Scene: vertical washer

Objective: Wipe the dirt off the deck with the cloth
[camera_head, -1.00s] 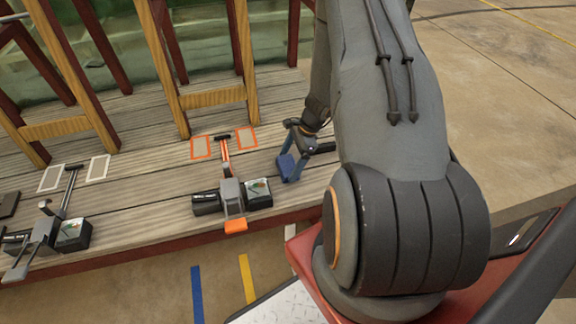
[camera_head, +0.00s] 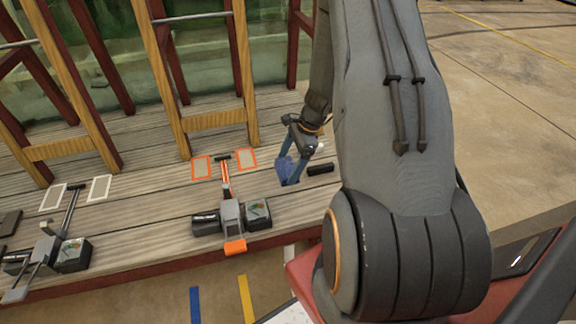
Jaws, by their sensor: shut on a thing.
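My gripper (camera_head: 286,166) is at the right part of the grey plank deck (camera_head: 150,195). It is shut on a small blue cloth (camera_head: 285,168), which hangs between and below its fingers close to the planks. I cannot tell whether the cloth touches the deck. A dark patch shows just under the cloth; I cannot tell whether it is shadow or part of the cloth. No dirt stands out clearly on the deck, and any under the cloth or behind my arm is hidden.
A black block (camera_head: 320,169) lies just right of the cloth. A grey-and-black tool with an orange end (camera_head: 232,215) lies to the left, and a similar one (camera_head: 55,245) farther left. Wooden frames (camera_head: 213,119) stand behind. The deck's front edge is red.

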